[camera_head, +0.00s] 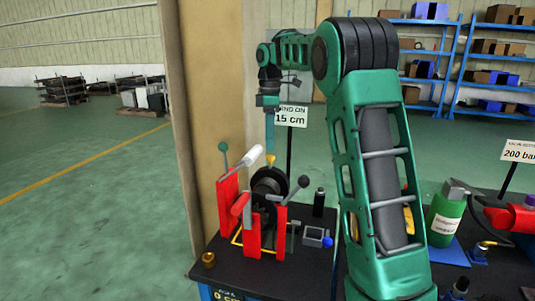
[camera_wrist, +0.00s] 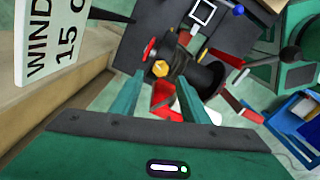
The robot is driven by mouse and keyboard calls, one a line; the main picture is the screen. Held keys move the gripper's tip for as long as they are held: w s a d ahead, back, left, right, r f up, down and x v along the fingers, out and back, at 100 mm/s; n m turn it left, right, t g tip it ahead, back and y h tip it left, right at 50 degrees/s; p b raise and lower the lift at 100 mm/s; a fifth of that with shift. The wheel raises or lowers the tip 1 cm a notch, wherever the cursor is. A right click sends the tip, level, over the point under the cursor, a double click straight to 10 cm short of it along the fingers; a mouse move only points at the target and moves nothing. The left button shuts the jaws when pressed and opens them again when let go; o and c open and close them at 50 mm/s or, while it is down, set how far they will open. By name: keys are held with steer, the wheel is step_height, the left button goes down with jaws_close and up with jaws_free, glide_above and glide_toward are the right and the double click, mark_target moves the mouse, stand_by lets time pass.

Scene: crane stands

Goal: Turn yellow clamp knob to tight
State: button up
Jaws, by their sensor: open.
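The yellow clamp knob (camera_head: 270,159) sits at the top of the black winch drum (camera_head: 268,182), between red side plates (camera_head: 228,205). In the wrist view the yellow knob (camera_wrist: 160,69) shows between the tips of my two green fingers, close to the left one. My gripper (camera_head: 270,147) points straight down just above the knob, and it also shows in the wrist view (camera_wrist: 160,79). It is open, with a finger on each side of the knob's position in the picture. I cannot tell whether a finger touches the knob.
A white-gripped crank (camera_head: 250,157), a green-balled lever (camera_head: 223,148) and a black-balled lever (camera_head: 303,182) rise around the winch. A sign (camera_head: 291,116) reading 15 cm stands behind. A tan pillar (camera_head: 205,100) is close on the left. A green bottle (camera_head: 445,217) stands right.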

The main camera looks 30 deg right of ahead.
mark_target(270, 155)
steer(key=shift+d+f, duration=0.15)
steer(key=shift+f, duration=2.5)
steer(key=shift+c, duration=0.5)
jaws_close()
